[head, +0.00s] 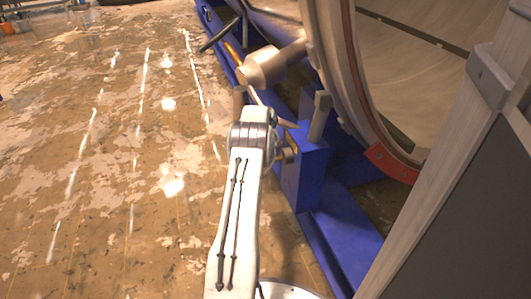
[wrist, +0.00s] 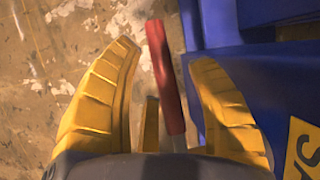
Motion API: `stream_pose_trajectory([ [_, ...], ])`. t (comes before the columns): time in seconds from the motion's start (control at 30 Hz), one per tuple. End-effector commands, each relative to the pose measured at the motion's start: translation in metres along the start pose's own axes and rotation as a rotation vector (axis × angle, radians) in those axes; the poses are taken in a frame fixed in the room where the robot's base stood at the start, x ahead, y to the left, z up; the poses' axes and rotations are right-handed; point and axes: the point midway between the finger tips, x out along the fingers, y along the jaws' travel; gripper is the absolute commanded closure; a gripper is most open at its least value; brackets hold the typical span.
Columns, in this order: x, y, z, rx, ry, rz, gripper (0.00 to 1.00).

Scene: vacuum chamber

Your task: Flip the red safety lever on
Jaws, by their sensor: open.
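The red safety lever (wrist: 164,75) shows in the wrist view as a long red handle on a pale metal shaft. The fingers are open, with a visible gap on each side of the handle. The handle's upper end reaches up to about the fingertips or a little past them. I cannot tell whether anything touches it. In the head view my arm's wrist hides most of the gripper, and I cannot make out the lever there.
A blue support box (head: 305,165) stands just right of my wrist on a blue frame. The large round chamber (head: 345,60) rises behind it. A yellow label (wrist: 303,150) is at the wrist view's lower right. Worn brown floor (head: 100,150) is clear on the left.

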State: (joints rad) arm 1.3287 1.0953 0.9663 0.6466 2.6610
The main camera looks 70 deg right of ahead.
Motion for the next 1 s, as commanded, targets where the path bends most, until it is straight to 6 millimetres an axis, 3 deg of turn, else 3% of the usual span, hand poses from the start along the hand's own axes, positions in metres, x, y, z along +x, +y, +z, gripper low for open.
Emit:
stream_pose_trajectory([
  [0.17,-0.0002,-0.0001,0.0001,0.0,0.0,0.0,0.46],
  [0.77,-0.0003,0.0,0.0001,0.0,0.0,0.0,0.99],
  [1.0,-0.0009,0.0017,0.0019,0.0,-0.004,0.0,1.0],
])
